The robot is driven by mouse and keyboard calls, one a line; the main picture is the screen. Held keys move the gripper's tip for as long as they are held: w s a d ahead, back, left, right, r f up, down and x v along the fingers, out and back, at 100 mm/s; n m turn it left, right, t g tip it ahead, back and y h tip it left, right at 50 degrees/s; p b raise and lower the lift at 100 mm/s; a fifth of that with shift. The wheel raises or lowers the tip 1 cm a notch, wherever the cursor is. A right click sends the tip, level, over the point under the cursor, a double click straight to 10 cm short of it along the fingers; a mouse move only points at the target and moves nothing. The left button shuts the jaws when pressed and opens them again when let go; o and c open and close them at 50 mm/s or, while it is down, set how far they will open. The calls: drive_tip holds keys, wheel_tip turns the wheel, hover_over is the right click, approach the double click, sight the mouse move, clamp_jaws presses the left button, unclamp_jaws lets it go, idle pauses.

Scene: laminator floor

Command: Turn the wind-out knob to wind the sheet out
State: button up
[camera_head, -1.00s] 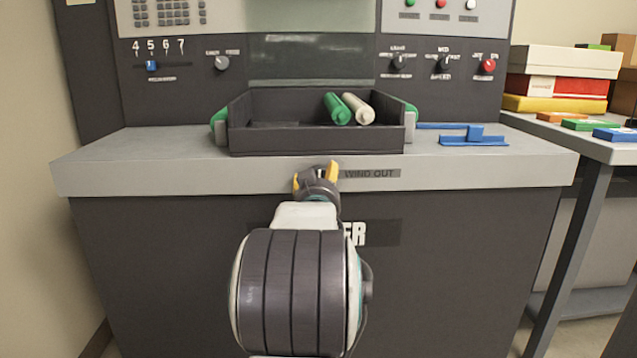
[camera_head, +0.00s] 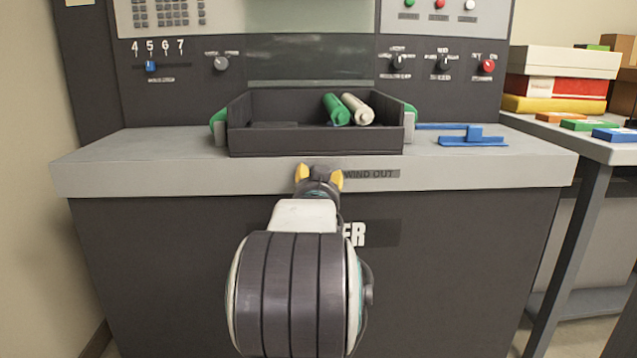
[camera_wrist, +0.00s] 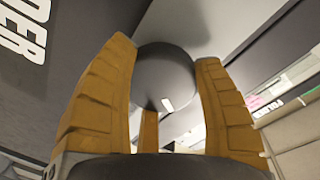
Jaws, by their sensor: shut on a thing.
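The wind-out knob (camera_wrist: 164,76) is a round dark grey knob with a white mark on its face, seen in the wrist view between my yellow fingers. My gripper (camera_wrist: 166,88) is shut on it, with one finger at each side. In the head view my gripper (camera_head: 319,176) is at the light grey front edge of the machine, just left of the "WIND OUT" label (camera_head: 370,174). My gripper hides most of the knob there. I cannot make out a sheet.
A dark tray (camera_head: 315,142) with a green and a white roller sits on the machine's ledge (camera_head: 150,150) above the knob. A blue bracket (camera_head: 474,138) lies to its right. A side table (camera_head: 590,145) with boxes stands at the right.

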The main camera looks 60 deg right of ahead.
drive_tip(key=shift+w+f+m, duration=0.1)
drive_tip(key=shift+f+m, duration=0.05)
drive_tip(key=shift+m, duration=0.35)
drive_tip(key=o, duration=1.2)
drive_tip(key=shift+w, duration=0.1)
drive_tip(key=shift+a, duration=0.1)
drive_tip(key=v, duration=1.2)
